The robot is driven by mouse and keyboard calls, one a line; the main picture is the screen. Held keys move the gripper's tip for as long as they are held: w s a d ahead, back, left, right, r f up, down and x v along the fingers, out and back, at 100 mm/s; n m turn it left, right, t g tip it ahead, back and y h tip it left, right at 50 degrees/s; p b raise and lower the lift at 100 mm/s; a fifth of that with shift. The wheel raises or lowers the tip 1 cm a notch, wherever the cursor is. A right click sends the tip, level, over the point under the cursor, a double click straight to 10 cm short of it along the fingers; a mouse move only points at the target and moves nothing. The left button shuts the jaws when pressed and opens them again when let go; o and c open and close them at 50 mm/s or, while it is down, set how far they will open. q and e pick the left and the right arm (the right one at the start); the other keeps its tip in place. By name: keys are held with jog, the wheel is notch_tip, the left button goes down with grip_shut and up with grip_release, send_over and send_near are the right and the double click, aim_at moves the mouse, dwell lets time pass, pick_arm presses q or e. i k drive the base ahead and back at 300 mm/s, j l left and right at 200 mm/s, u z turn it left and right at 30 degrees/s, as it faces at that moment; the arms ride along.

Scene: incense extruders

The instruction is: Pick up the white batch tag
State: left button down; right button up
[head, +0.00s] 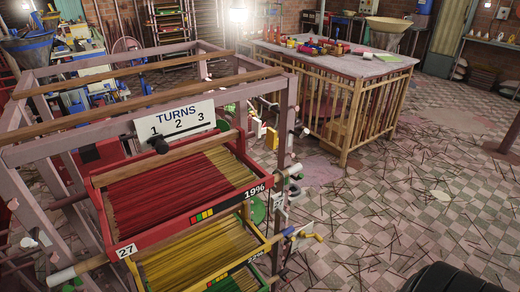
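A white tag (126,251) printed 27 is at the lower left corner of the red-framed tray (155,238). Another small white tag (278,201) is on the right post of the rack, its marking too small to read surely. I cannot tell which of them is the batch tag. The red tray holds red and yellow sticks and is marked 19%. A yellow-framed tray (262,251) marked 22% sits below it. Neither of my grippers shows in the head view.
A pinkish wooden rack (290,110) surrounds the trays, with a white TURNS sign (180,122) above them. A slatted wooden table (345,65) with small coloured items stands behind. The checkered floor (420,195) at right is open but strewn with thin sticks.

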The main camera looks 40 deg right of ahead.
aim_at(257, 125)
jog(key=l+u, duration=0.4)
jog(key=k+l+u, duration=0.1)
jog(key=l+u, duration=0.15)
jog(key=u, duration=0.2)
jog(key=k+l+u, duration=0.15)
jog(key=l, duration=0.4)
jog(key=k+l+u, duration=0.15)
jog(key=k+l, duration=0.2)
jog(key=l, duration=0.2)
jog(key=k+l+u, duration=0.1)
jog(key=k+l, duration=0.2)
jog(key=l, duration=0.2)
jog(key=k+l+u, duration=0.15)
jog(key=k+l, duration=0.15)
jog(key=l, duration=0.15)
